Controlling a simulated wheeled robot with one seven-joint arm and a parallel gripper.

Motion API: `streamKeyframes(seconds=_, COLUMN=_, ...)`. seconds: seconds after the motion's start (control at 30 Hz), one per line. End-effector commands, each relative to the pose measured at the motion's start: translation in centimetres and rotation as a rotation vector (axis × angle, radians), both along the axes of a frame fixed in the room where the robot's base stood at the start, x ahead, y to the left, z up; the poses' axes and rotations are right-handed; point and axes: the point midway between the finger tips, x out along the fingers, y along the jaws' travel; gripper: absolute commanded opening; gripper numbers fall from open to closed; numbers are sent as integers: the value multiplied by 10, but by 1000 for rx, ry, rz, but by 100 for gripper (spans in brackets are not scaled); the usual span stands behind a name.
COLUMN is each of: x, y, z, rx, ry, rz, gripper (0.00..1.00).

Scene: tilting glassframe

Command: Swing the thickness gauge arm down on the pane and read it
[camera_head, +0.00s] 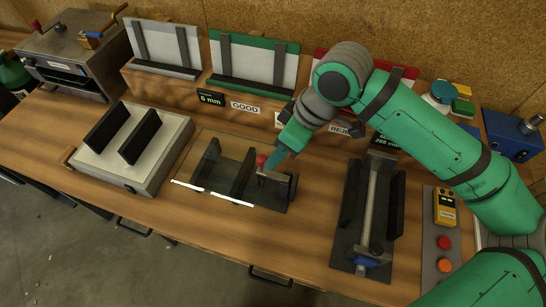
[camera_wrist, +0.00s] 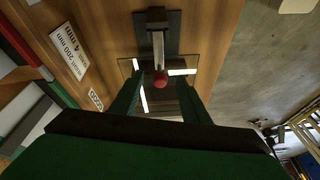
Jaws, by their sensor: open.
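The thickness gauge (camera_head: 276,190) stands on a dark base at the right end of a low fixture, with a red ball knob (camera_head: 261,160) on its arm. In the wrist view the grey gauge arm (camera_wrist: 158,48) runs from its dark mount to the red knob (camera_wrist: 160,81). A clear glass pane (camera_head: 205,165) lies on the fixture's dark rails, with bright edges showing. My gripper (camera_head: 272,160) is at the knob from above. In the wrist view my open gripper (camera_wrist: 159,82) has one finger on each side of the knob, with gaps showing. The arm's exact tilt is hard to tell.
A grey block with black rails (camera_head: 165,158) stands left of the fixture. A slotted stand with a blue part (camera_head: 368,220) and a yellow meter (camera_head: 445,205) are to the right. Racks, including a green one (camera_head: 270,85), line the back. Bench front is clear.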

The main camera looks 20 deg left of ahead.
Motion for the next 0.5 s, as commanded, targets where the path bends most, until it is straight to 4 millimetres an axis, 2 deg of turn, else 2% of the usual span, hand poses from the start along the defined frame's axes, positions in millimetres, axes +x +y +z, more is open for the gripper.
streamKeyframes(seconds=0.2, x=0, y=-11, z=31, rx=1, ry=-1, rz=1, gripper=42)
streamKeyframes(seconds=0.5, x=-1, y=-16, z=43, rx=0, ry=1, rz=3, gripper=42)
